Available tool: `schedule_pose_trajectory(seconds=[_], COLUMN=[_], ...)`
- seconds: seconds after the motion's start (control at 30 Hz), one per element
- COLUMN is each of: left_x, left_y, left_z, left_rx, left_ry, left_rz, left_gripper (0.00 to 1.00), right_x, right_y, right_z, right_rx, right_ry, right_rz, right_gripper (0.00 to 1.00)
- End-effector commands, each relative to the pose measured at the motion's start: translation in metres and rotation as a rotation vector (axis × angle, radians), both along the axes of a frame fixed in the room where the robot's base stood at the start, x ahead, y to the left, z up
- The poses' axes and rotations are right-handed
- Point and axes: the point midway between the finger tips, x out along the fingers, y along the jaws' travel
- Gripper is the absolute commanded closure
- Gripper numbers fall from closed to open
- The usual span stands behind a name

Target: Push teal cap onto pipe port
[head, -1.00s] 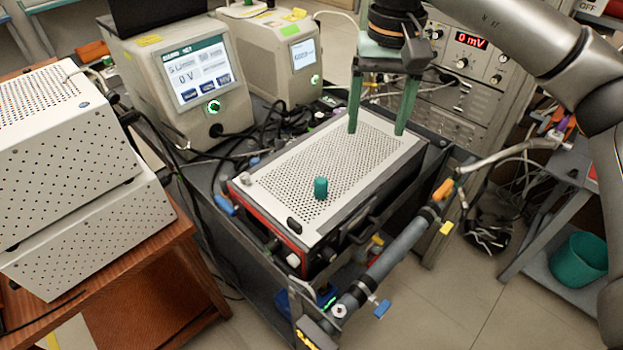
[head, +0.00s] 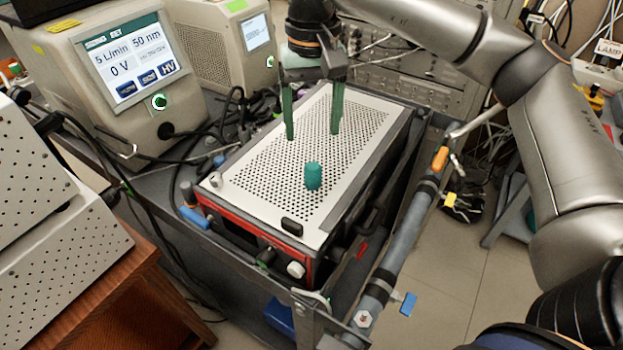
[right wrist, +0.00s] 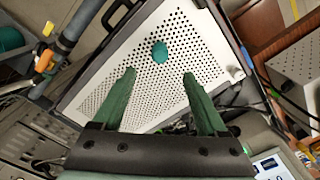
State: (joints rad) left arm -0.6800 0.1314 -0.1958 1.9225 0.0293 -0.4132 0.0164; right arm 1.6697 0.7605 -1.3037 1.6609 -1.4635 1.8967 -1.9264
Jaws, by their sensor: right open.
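The teal cap (head: 313,176) stands upright on the perforated white top (head: 262,170) of a red-fronted instrument. It also shows in the right wrist view (right wrist: 159,52), beyond the fingertips. My right gripper (head: 312,136) has green fingers spread wide and is empty. It is behind the cap in the head view, over the perforated top, and apart from the cap. In the right wrist view the open fingers (right wrist: 158,76) point toward the cap, which lies roughly between their lines. I cannot tell for certain which fitting is the pipe port. My left gripper is not in view.
A grey pipe (head: 408,232) with an orange clip (head: 440,158) and a blue valve handle (head: 408,303) runs along the cart's right side. A display unit (head: 110,80) stands at the back left. A perforated white box (head: 50,200) is at left. Cables lie between them.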

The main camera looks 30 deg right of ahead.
Motion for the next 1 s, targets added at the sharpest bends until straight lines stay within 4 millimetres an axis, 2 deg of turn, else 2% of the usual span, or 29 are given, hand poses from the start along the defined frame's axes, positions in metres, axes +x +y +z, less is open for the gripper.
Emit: schedule_pose_trajectory(seconds=[0.03, 0.2, 0.43, 0.7, 1.0], left_x=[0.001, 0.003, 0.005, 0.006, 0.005], left_y=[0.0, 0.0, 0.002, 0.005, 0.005], left_z=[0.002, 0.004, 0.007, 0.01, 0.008], left_rx=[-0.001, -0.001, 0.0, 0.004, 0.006], left_ry=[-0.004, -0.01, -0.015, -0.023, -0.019], left_rz=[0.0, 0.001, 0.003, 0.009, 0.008], left_gripper=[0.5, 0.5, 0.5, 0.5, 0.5], right_x=[0.0, 0.0, -0.001, -0.003, -0.003], right_y=[-0.001, 0.0, 0.0, 0.0, 0.0], right_z=[-0.011, -0.037, -0.055, -0.093, -0.099], right_rx=[-0.002, 0.0, -0.001, -0.002, 0.0], right_ry=[0.004, 0.002, 0.002, 0.002, 0.0], right_rz=[-0.001, -0.001, 0.0, -0.002, -0.001], right_gripper=[0.25, 0.25, 0.25, 0.25, 0.25])
